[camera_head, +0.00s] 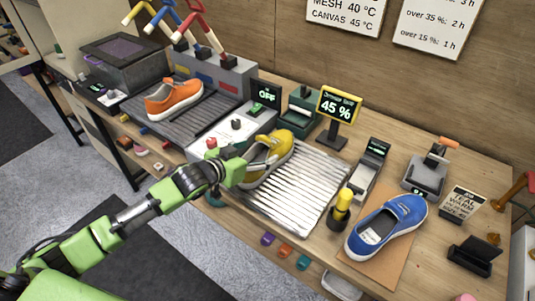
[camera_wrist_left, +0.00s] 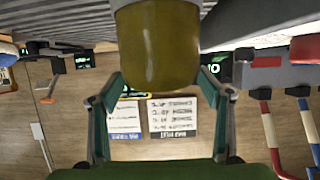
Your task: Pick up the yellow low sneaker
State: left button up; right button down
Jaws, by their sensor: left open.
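The yellow low sneaker (camera_head: 272,156) sits on the back left part of the ribbed metal tray (camera_head: 308,192). My left gripper (camera_head: 243,170) reaches it from the left, at its near left end. In the left wrist view the rounded yellow end of the sneaker (camera_wrist_left: 158,45) fills the top middle. The two fingers of my left gripper (camera_wrist_left: 158,88) stand apart, one on each side of that end. I cannot tell whether they touch it. My right gripper is not in view.
An orange sneaker (camera_head: 174,98) rests on a dark grated platform to the left. A blue shoe (camera_head: 386,226) lies on a brown mat (camera_head: 398,257) at right. A yellow-topped bottle (camera_head: 342,205) stands between tray and blue shoe. A 45 % display (camera_head: 339,105) stands behind the tray.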

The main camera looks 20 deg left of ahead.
aim_at(265, 147)
pick_arm(q)
jog(key=shift+w+d+f+p, duration=0.2)
jog(key=shift+w+p, duration=0.1)
jog(key=shift+w, duration=0.3)
jog(key=shift+p+x, duration=0.4)
jog(key=shift+x, duration=1.55)
jog(key=shift+a, duration=0.1)
jog(key=c, duration=1.5)
